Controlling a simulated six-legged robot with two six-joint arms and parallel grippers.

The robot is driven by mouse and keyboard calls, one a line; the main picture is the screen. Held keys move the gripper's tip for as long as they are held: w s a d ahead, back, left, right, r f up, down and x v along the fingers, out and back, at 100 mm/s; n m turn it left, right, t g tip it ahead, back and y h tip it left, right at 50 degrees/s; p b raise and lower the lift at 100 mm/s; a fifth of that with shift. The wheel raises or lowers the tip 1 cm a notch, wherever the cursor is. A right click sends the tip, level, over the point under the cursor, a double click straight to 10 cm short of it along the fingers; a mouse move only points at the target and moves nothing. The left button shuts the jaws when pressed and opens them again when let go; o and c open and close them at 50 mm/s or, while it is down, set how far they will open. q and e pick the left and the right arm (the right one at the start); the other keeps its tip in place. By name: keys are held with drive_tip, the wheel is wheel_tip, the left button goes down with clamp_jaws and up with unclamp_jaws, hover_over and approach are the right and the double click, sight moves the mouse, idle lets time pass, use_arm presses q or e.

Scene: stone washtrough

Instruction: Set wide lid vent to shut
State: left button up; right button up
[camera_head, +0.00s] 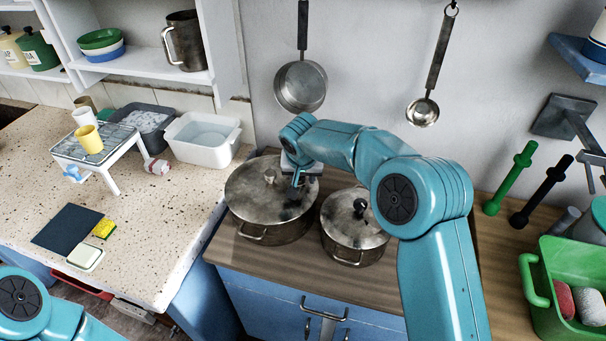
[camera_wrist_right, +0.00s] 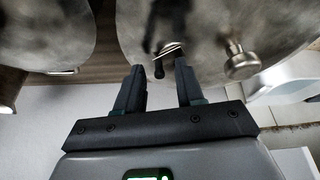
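The wide pot (camera_head: 262,232) stands on the wooden counter with its metal lid (camera_head: 245,190) on. The lid's round knob (camera_head: 270,176) also shows in the wrist view (camera_wrist_right: 240,64). In the wrist view a small dark vent lever (camera_wrist_right: 158,68) with a shiny metal part stands on the wide lid; its setting cannot be told. My right gripper (camera_head: 297,184) is above the right part of this lid. Its fingers (camera_wrist_right: 159,88) are apart, with the lever tip between or just beyond them; contact cannot be told. My left arm shows at the lower left, its gripper out of view.
A narrower lidded pot (camera_head: 352,238) with a dark knob stands close on the right. A white basin (camera_head: 204,137) and a small white rack (camera_head: 97,150) are on the speckled counter. A pan (camera_head: 301,87) and a ladle (camera_head: 423,111) hang behind. A green crate (camera_head: 570,285) is at right.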

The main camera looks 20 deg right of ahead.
drive_tip(key=shift+d, duration=0.1)
clamp_jaws()
drive_tip(key=shift+w+n, duration=0.1)
drive_tip(key=shift+n, duration=0.2)
drive_tip(key=shift+w+n+y+p, duration=0.3)
drive_tip(key=shift+n+y, duration=0.3)
drive_tip(key=shift+n, duration=0.4)
drive_tip(key=n+p, duration=0.1)
drive_tip(key=n, duration=0.1)
drive_tip(key=w+n+y+p, duration=0.1)
drive_tip(key=n, duration=0.1)
drive_tip(key=shift+r+n+y, duration=0.1)
drive_tip(key=shift+n+y, duration=0.2)
drive_tip(key=shift+w+a+n+y+p, duration=0.2)
drive_tip(key=shift+n+y+p, duration=0.3)
drive_tip(key=shift+n, duration=0.6)
drive_tip(key=shift+w+a+n+g+y, duration=0.1)
drive_tip(key=shift+n+g+y, duration=0.1)
drive_tip(key=shift+n, duration=0.4)
drive_tip(key=shift+a+n+g+y, duration=0.1)
drive_tip(key=shift+n+g, duration=0.1)
drive_tip(key=shift+n, duration=0.4)
